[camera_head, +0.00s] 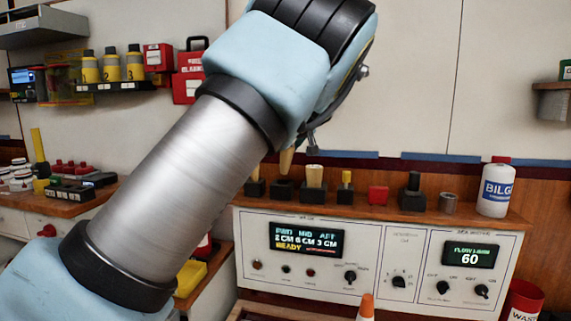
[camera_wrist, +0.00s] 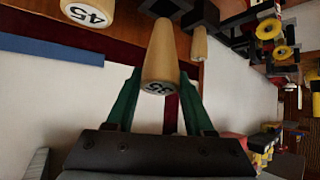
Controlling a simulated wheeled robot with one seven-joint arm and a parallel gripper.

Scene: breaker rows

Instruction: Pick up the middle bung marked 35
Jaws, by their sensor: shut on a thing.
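The tan bung marked 35 (camera_wrist: 161,62) is between the two green fingers of my gripper (camera_wrist: 160,82) in the wrist view. The gripper is shut on it, and its marked end faces the camera. In the head view the held bung (camera_head: 286,162) shows below my wrist, above a dark holder block (camera_head: 283,190); most of my gripper is hidden behind my arm. A bung marked 45 (camera_wrist: 88,12) is at the top left of the wrist view. A smaller-looking tan bung (camera_wrist: 199,44) is to the right. One tan bung (camera_head: 314,176) stands in a holder in the head view.
An orange cone tip (camera_head: 366,306) is in front.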

